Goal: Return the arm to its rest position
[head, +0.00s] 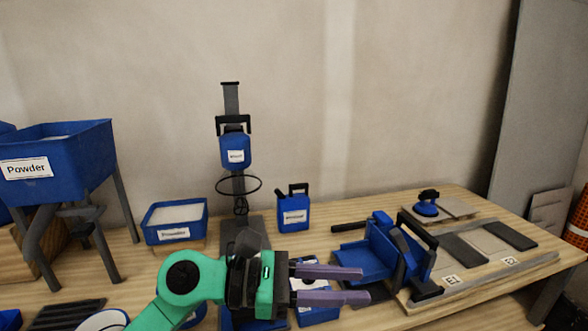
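My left gripper (364,285) is at the lower middle of the head view, on a green arm that comes in from the lower left. Its two purple fingers point right and stand apart with a gap between them, so it is open. I see nothing held between the fingertips. The gripper covers part of a blue labelled container (318,316) behind it. My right gripper is not in view.
A blue Powder hopper (70,155) on grey legs stands left. A blue tray (172,220), a dispenser stand (231,100) and a blue jug (293,211) are behind the gripper. A blue machine (368,258) and a tile board (484,279) stand right.

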